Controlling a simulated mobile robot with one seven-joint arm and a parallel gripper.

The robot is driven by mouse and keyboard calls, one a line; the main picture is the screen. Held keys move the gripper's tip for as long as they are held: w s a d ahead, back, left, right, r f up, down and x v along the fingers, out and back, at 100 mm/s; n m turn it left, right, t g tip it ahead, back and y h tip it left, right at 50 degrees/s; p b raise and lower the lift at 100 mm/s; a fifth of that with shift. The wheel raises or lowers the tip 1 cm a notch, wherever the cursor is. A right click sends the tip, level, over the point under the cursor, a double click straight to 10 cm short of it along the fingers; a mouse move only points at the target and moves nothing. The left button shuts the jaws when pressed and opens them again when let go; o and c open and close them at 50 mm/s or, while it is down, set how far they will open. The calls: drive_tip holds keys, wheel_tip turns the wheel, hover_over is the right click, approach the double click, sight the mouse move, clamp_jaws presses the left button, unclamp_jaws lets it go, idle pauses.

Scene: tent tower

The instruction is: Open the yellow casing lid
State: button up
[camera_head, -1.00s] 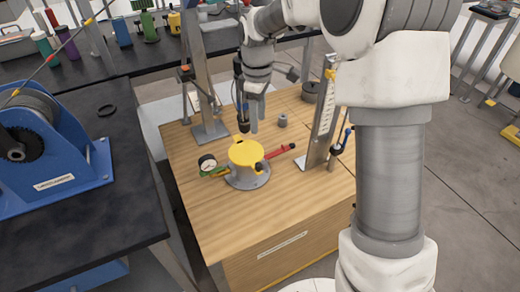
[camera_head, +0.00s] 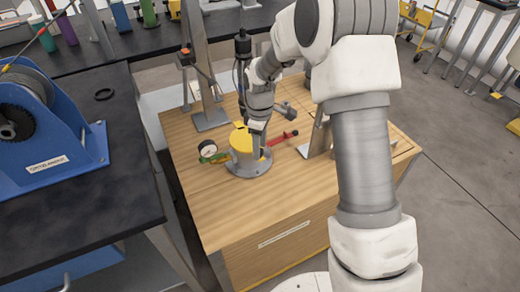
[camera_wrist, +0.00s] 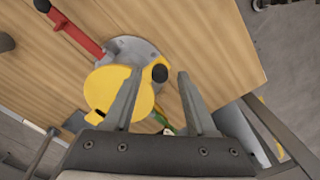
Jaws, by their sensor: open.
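The yellow casing lid (camera_head: 241,140) sits on a round grey base (camera_head: 248,169) on the wooden bench, partly hidden by my gripper. In the wrist view the lid (camera_wrist: 106,88) is a yellow disc. A black knob (camera_wrist: 159,73) is at its edge. My gripper (camera_wrist: 159,74) is open, and its two fingertips appear on either side of the knob in that view. I cannot tell whether either finger touches it. In the head view my gripper (camera_head: 256,146) is low at the right side of the lid.
A dial gauge (camera_head: 208,149) stands left of the casing. A red handle (camera_head: 283,138) reaches out to the right. Metal posts (camera_head: 206,90) stand behind, and another upright (camera_head: 318,138) is at right. The front of the wooden bench (camera_head: 255,212) is clear.

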drive_tip(key=shift+f, duration=0.5)
drive_tip(key=shift+c, duration=0.2)
clamp_jaws()
idle(1.0)
